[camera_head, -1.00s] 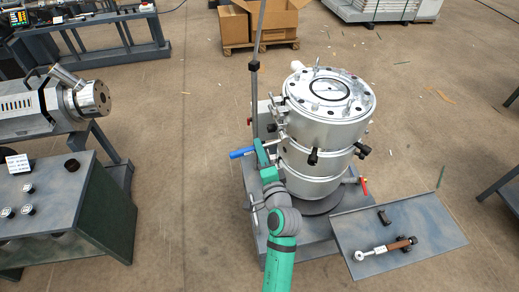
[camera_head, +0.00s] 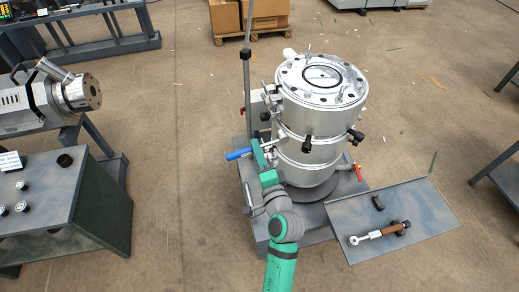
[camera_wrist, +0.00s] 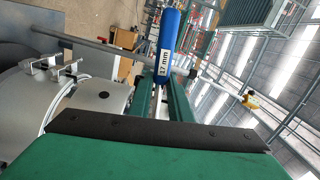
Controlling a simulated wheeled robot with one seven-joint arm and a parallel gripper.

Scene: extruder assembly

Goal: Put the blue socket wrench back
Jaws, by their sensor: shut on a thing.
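The blue socket wrench (camera_head: 239,154) shows as a blue handle sticking out to the left of my gripper (camera_head: 258,153) in the head view. In the wrist view the blue wrench (camera_wrist: 167,45) has a white label reading "17 mm" and sits between the two green fingers of my gripper (camera_wrist: 160,95). My gripper is shut on it. The wrench is held beside the left side of the silver cylindrical vessel (camera_head: 318,120); its far end is hidden.
A grey side tray (camera_head: 420,205) at the right of the vessel holds a ratchet with a brown handle (camera_head: 382,233) and a small black part (camera_head: 378,203). A thin vertical pole (camera_head: 246,100) stands close behind my gripper. A grey cabinet (camera_head: 75,215) is at the left, with open floor between.

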